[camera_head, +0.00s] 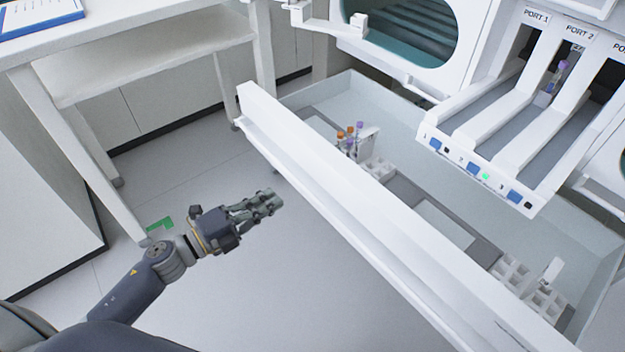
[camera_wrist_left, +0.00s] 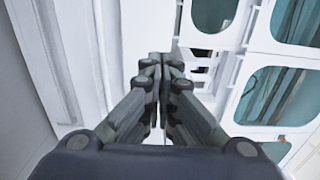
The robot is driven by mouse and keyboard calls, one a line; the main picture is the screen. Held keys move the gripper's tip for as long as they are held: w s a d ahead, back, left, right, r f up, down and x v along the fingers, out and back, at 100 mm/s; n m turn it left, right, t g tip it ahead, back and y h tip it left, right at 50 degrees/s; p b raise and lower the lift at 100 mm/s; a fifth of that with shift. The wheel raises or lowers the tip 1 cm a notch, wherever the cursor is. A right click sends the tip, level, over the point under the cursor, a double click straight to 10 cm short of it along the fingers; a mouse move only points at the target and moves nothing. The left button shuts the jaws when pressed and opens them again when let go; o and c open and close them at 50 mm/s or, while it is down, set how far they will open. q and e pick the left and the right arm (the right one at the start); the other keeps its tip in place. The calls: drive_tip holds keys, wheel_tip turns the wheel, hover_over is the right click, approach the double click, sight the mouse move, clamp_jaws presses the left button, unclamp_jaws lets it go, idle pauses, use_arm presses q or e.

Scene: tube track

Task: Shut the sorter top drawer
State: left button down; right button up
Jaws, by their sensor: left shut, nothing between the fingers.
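The sorter's top drawer (camera_head: 375,215) is pulled out in the head view, with a long white front panel and clear grey walls. Inside it are a rack with orange- and purple-capped tubes (camera_head: 349,138) and white racks (camera_head: 520,278) toward the near right. My left gripper (camera_head: 272,200) is shut and empty, to the left of the drawer front and apart from it in the picture. In the left wrist view the closed fingers (camera_wrist_left: 161,62) point toward white panels of the machine. My right gripper is not in view.
Port lanes (camera_head: 500,120) jut out above the drawer at right; one purple-capped tube (camera_head: 560,72) stands in port 2. A white table (camera_head: 150,50) with a blue-edged item (camera_head: 40,15) is at upper left. The floor (camera_head: 190,140) between table and drawer is clear.

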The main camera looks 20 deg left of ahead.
sight(324, 168)
use_arm(q)
drive_tip(key=x, duration=1.3)
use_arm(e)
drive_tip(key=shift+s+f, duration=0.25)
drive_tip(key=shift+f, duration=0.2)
use_arm(q)
drive_tip(key=shift+w+d, duration=0.1)
drive_tip(key=shift+w, duration=0.05)
